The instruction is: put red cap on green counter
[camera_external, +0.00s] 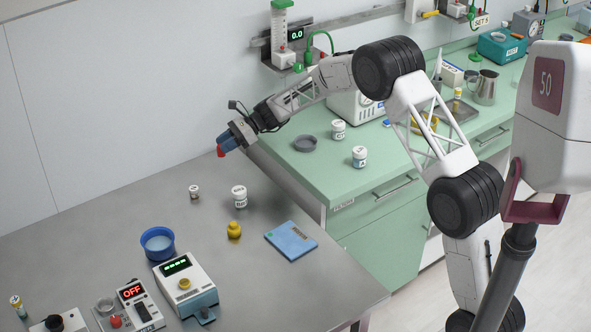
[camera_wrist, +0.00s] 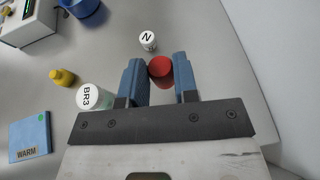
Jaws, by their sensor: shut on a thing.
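The red cap (camera_wrist: 160,68) is between the two blue fingers of my gripper (camera_wrist: 158,80) in the wrist view. In the external view the red cap (camera_external: 221,152) shows at the tips of my gripper (camera_external: 228,144), which is shut on it. They are in the air above the back of the grey metal table, to the left of the green counter. The green counter (camera_external: 335,184) stands to the right of the grey table, with a bare stretch along its front left.
The green counter holds a grey dish (camera_external: 305,144), white jars (camera_external: 359,157) and a steel jug (camera_external: 484,88). On the grey table (camera_external: 330,285) are white jars (camera_external: 239,197), a yellow weight (camera_external: 234,230), a blue bowl (camera_external: 158,242) and a blue pad (camera_external: 291,241).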

